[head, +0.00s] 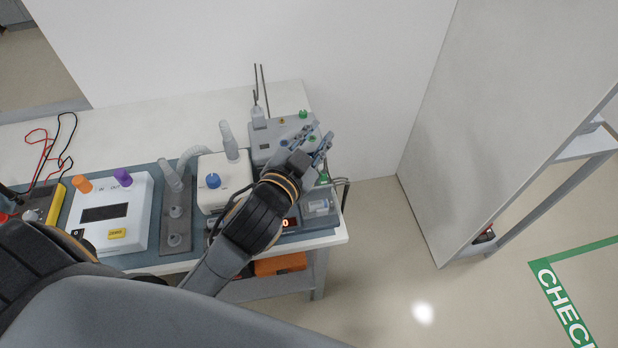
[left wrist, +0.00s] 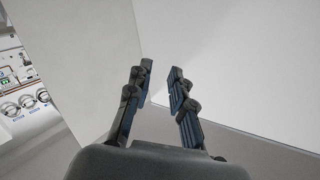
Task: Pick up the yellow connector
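I cannot make out a yellow connector in either view. My left gripper (head: 317,139) is over the right end of the bench, above the grey box (head: 265,148). It covers part of that box and what lies beside it. In the left wrist view the two fingers of this gripper (left wrist: 158,82) stand apart with nothing between them, against plain pale surfaces. My right gripper is in neither view.
A white box with a blue knob (head: 208,198) and a white display unit (head: 140,205) stand on the bench (head: 125,132). A yellow-edged meter (head: 56,203) is at the left. A pale panel (head: 490,110) stands to the right, with open floor between.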

